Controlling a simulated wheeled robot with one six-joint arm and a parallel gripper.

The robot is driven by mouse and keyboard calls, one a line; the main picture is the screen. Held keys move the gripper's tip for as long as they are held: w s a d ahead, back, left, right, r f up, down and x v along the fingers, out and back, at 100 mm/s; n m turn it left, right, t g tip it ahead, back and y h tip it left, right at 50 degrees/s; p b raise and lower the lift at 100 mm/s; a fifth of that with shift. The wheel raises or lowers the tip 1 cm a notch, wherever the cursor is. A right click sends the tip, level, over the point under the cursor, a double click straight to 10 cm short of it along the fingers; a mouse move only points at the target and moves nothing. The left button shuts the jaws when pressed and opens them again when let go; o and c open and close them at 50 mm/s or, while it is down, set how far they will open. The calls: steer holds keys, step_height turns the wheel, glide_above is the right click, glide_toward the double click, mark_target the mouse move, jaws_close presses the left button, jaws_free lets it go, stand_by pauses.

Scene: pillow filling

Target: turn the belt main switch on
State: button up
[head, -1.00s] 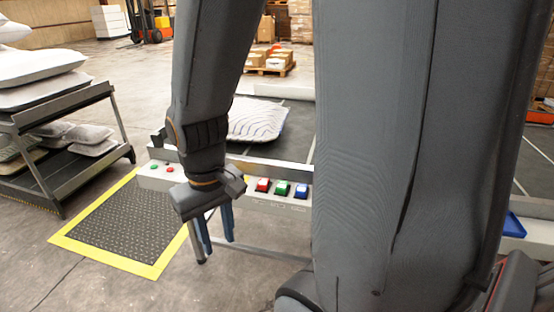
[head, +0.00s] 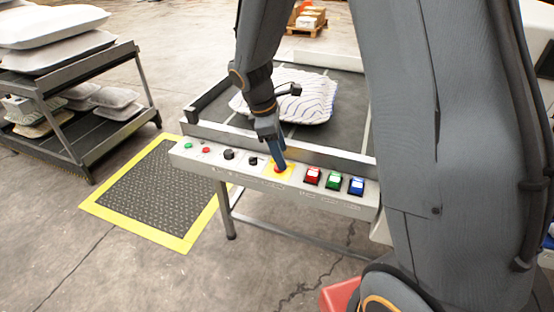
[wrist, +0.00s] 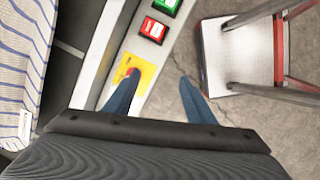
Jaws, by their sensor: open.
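The control panel (head: 215,165) runs along the front of the belt (head: 345,115). From left to right it carries a green button (head: 188,146), a red button (head: 206,150), two black knobs (head: 229,154) (head: 253,160), a yellow plate with a red button, and red (head: 313,176), green (head: 334,181) and blue (head: 356,186) rocker switches. I cannot read which one is the main switch. My gripper (head: 279,166) is open over the yellow plate. In the wrist view, one finger of my gripper (wrist: 157,88) overlaps the yellow plate (wrist: 144,75) beside its red button; the other is over the floor. Contact is unclear.
A striped pillow (head: 305,98) lies on the belt. A rack (head: 90,135) with pillows stands left, and a yellow-edged mat (head: 160,192) lies on the floor. The wrist view shows a red-legged, pale-topped stand (wrist: 240,55) at right. Open floor lies before the panel.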

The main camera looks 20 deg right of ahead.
steer(key=w+a+f+n+h, duration=0.1)
steer(key=w+a+f+n, duration=0.15)
steer(key=w+n, duration=0.3)
steer(key=shift+t, duration=0.3)
steer(key=shift+w+d+p+x, duration=0.1)
steer(key=shift+w+p+x, duration=0.1)
steer(key=shift+x, duration=1.2)
steer(key=shift+w+d+p+x, duration=0.1)
steer(key=shift+w+p+x, duration=0.1)
steer(key=shift+x, duration=1.15)
steer(key=shift+w+d+p+x, duration=0.1)
steer(key=shift+w+p+x, duration=0.1)
steer(key=shift+x, duration=1.2)
steer(key=shift+r, duration=0.15)
steer(key=c, duration=1)
steer(key=shift+c, duration=0.2)
